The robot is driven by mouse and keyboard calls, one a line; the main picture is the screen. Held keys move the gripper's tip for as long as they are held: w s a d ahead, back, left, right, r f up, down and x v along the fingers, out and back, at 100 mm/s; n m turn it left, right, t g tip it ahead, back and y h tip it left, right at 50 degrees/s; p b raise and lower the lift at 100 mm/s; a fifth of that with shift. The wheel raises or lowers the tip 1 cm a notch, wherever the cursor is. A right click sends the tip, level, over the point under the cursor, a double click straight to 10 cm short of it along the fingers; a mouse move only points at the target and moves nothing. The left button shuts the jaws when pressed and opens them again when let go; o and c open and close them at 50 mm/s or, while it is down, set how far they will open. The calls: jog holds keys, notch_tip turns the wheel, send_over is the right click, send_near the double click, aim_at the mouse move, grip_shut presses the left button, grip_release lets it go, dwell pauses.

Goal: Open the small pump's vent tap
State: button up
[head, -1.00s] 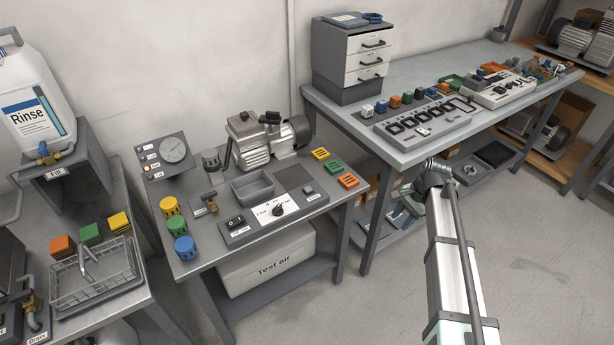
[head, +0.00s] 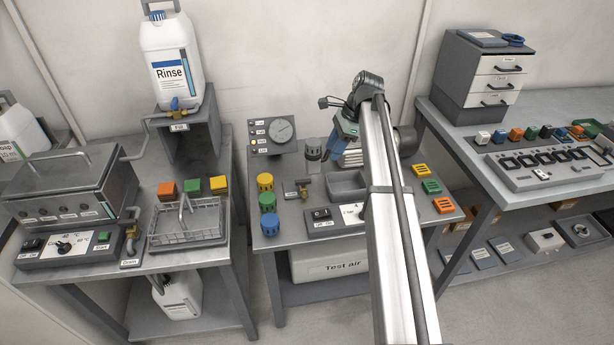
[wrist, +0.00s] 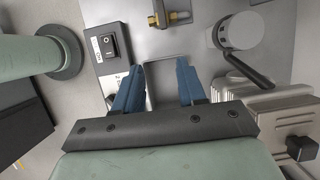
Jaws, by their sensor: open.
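A small brass tap (head: 303,190), its label too small to read, stands on the middle bench left of a grey tray (head: 345,185). In the wrist view the brass tap (wrist: 172,17) is at the top edge, partly cut off, ahead of my fingers. The ribbed metal pump (head: 350,158) is mostly hidden behind my arm; its housing (wrist: 268,118) shows at right in the wrist view. My gripper (head: 346,128), with blue fingers, is above the back of this bench. In the wrist view my gripper (wrist: 158,80) is open and empty, over the grey tray.
A switch box (head: 320,213) is at the bench front. The Rinse jug (head: 171,60) stands on a raised stand at left.

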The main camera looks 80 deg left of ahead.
jog(key=s+a+r, duration=0.1)
jog(key=s, duration=0.2)
send_near(304, 180)
jog(key=x, duration=0.8)
jog(key=shift+d, duration=0.1)
grip_shut()
dwell(0.4)
